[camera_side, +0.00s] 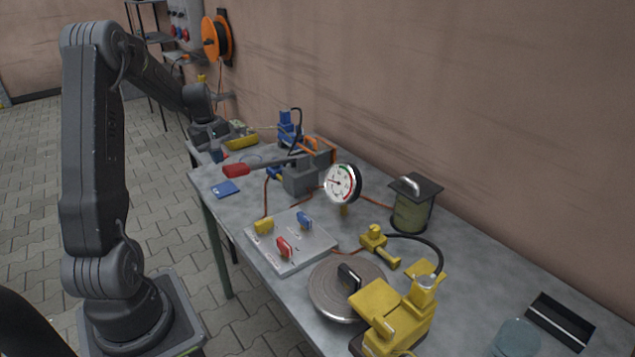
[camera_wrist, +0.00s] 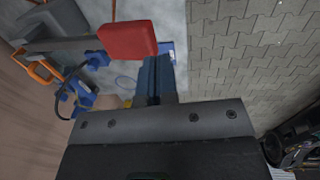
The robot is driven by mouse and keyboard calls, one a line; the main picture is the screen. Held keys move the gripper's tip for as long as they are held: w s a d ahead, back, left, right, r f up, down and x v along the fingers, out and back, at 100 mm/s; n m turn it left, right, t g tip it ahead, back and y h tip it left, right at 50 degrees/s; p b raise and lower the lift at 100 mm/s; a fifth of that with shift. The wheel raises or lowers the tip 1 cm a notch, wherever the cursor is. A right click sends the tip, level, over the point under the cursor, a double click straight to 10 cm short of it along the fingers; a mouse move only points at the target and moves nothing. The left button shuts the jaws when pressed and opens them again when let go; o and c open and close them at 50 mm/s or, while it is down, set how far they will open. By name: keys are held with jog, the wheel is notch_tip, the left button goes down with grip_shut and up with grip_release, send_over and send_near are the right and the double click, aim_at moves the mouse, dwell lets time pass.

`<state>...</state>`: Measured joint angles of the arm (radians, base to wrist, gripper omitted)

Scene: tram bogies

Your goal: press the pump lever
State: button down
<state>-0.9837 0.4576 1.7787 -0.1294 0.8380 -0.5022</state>
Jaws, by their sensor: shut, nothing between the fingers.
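The pump lever is a grey bar with a red grip (camera_side: 237,170) that reaches left from the grey pump block (camera_side: 300,178). The bar lies close to level above the table. The red grip also shows large in the wrist view (camera_wrist: 127,40), beside my fingertips. My gripper (camera_side: 219,156) is at the lever's free end, just behind the grip in the side view. Its blue fingers are shut and empty in the wrist view (camera_wrist: 157,72). I cannot tell whether they touch the grip.
A round gauge (camera_side: 342,184) stands right of the pump block. A grey valve plate (camera_side: 290,241) with yellow, blue and red knobs lies in front. A blue card (camera_side: 225,189) lies below the grip. A blue device (camera_side: 289,128) and yellow item (camera_side: 241,138) are behind.

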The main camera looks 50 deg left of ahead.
notch_tip(320, 180, up, 10)
jog(key=g, duration=0.3)
send_over(234, 166)
jog(key=w, duration=0.2)
jog(key=shift+w+d+r, duration=0.1)
jog(key=shift+r, duration=0.45)
jog(key=shift+f, duration=0.1)
jog(key=f, duration=0.4)
jog(key=s+f, duration=0.1)
jog(key=f, duration=0.4)
jog(key=s+f, duration=0.1)
jog(key=f, duration=0.3)
jog(key=shift+f, duration=0.4)
